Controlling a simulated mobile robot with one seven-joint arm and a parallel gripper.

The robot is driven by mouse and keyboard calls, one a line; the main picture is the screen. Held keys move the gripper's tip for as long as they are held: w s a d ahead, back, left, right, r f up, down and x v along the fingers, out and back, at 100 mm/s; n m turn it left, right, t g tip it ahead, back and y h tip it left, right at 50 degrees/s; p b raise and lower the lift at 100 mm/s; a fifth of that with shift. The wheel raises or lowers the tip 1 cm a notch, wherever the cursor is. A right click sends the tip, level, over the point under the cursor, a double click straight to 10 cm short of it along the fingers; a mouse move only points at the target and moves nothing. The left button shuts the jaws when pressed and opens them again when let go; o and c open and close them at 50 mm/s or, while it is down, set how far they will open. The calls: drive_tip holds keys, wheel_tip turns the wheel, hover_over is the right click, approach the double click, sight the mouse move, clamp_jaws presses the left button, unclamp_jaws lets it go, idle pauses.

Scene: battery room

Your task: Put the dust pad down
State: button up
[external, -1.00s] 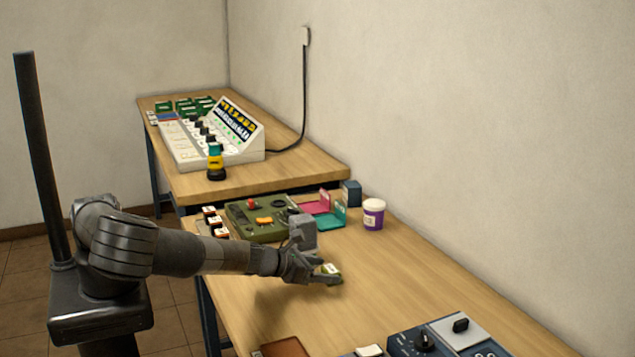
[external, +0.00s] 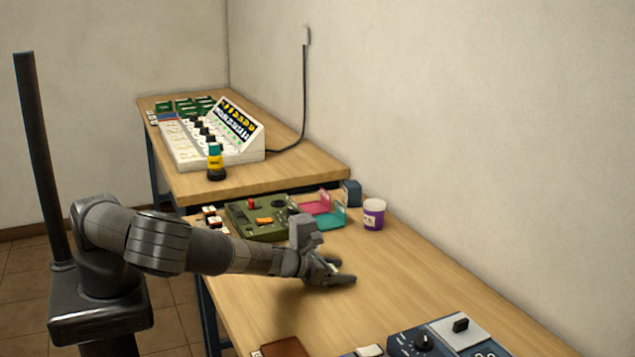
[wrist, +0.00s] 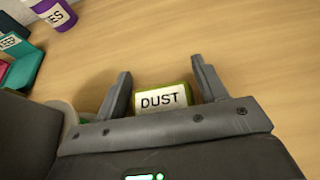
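The dust pad (wrist: 162,98) is a small green block with a white label reading DUST. In the wrist view it sits between the two fingers of my gripper (wrist: 161,78), close to the palm. The fingers stand apart, with a narrow gap showing on each side of the pad. In the external view my gripper (external: 342,272) is low over the front table (external: 400,275), and the pad (external: 327,267) is mostly hidden by the fingers. Its contact with the tabletop is hidden.
A purple-and-white jar (external: 373,214) stands behind, near pink and teal trays (external: 330,218) and a green device (external: 258,219). A blue control box (external: 450,335) is at the front right. The tabletop right of my gripper is clear.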

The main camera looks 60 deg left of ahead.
drive_tip(key=c, duration=0.8)
drive_tip(key=shift+r, duration=0.15)
